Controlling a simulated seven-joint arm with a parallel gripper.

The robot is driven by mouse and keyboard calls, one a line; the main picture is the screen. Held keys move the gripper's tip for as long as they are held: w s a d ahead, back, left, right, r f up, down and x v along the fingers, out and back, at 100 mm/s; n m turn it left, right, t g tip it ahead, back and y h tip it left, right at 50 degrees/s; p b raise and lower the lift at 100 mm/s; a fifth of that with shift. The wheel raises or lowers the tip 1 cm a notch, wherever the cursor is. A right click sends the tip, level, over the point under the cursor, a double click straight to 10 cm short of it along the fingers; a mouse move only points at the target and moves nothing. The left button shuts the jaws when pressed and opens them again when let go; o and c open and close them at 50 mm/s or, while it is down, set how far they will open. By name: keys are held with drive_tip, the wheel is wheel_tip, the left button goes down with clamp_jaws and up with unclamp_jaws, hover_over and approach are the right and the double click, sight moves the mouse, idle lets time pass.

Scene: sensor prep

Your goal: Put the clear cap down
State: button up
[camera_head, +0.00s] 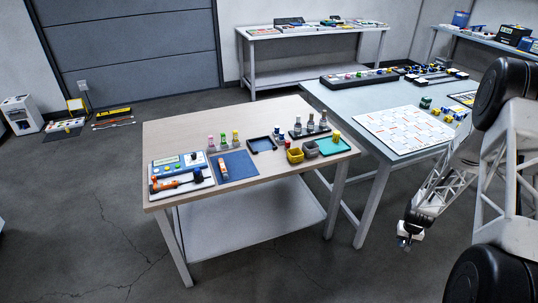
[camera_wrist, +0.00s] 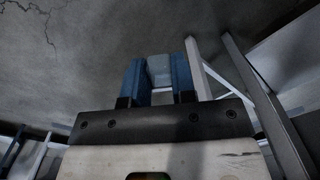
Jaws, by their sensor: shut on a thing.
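The clear cap (camera_wrist: 159,70) shows in the wrist view as a pale, translucent piece between the two blue fingers. My gripper (camera_wrist: 158,75) is shut on it. In the head view my gripper (camera_head: 405,240) hangs at the right, in front of the grey table's near edge and low over the floor, away from the wooden table. The cap is too small to make out there.
The wooden table (camera_head: 270,112) holds a blue mat (camera_head: 238,167), a dark tray (camera_head: 262,145), a teal tray (camera_head: 338,147), yellow and grey bins, small bottles and a panel with tools. The grey table (camera_head: 345,95) beside it carries a patterned board (camera_head: 400,128). The wooden table's front middle edge is clear.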

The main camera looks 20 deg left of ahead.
drive_tip(key=w+a+r+n, duration=0.4)
drive_tip(key=a+r, duration=0.2)
drive_tip(key=a, duration=0.5)
drive_tip(key=w+a+r+n, duration=0.35)
drive_tip(key=a+r, duration=0.25)
drive_tip(key=a, duration=0.5)
drive_tip(key=w+a+r+n, duration=0.3)
drive_tip(key=a+r+n, duration=0.2)
drive_tip(key=a, duration=0.7)
drive_tip(key=s+a+r+n, duration=0.2)
drive_tip(key=s+a, duration=0.4)
drive_tip(key=a, duration=0.7)
drive_tip(key=s+a+r+n, duration=0.2)
drive_tip(key=s+a+n, duration=0.2)
drive_tip(key=a, duration=0.8)
drive_tip(key=s+a+r+n, duration=0.2)
drive_tip(key=s+a, duration=0.6)
drive_tip(key=a, duration=0.5)
drive_tip(key=shift+s+a+r+n, duration=0.1)
drive_tip(key=shift+a+r+n, duration=0.2)
drive_tip(key=shift+n, duration=0.35)
drive_tip(key=shift+w+a+f, duration=0.25)
drive_tip(key=shift+w+a, duration=1.55)
drive_tip(key=shift+w, duration=0.15)
drive_tip(key=shift+w+a+f, duration=0.25)
drive_tip(key=shift+w+a, duration=1.6)
drive_tip(key=shift+w, duration=0.1)
drive_tip(key=shift+w+a+f, duration=0.25)
drive_tip(key=shift+w+a, duration=1.55)
drive_tip(key=shift+w, duration=0.15)
